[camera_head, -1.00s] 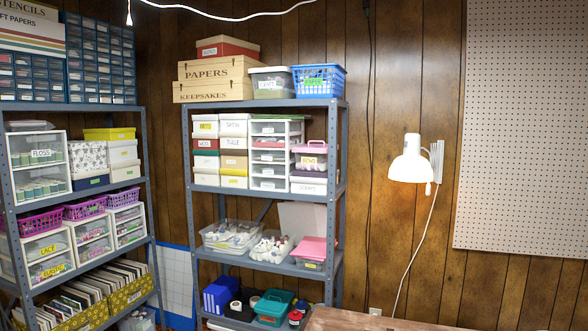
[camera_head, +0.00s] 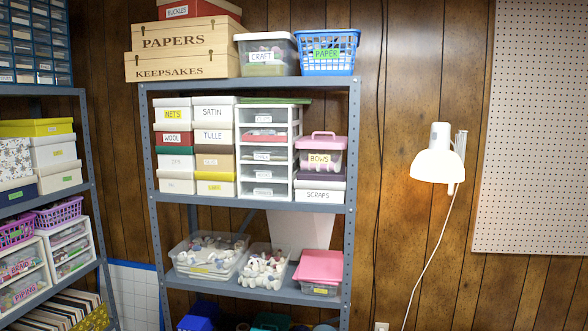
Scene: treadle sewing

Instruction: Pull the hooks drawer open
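A white drawer unit (camera_head: 267,153) stands on the middle shelf of the grey metal rack. It has several stacked drawers with small labels that I cannot read for certain, so I cannot tell which one is the hooks drawer. The drawers look shut. Neither of my grippers is in view.
Labelled boxes (camera_head: 214,137) stand left of the drawer unit, and a pink bows case (camera_head: 321,154) stands to its right. The grey rack (camera_head: 354,190) has a post at its front right. A white lamp (camera_head: 439,162) hangs on the wall further right.

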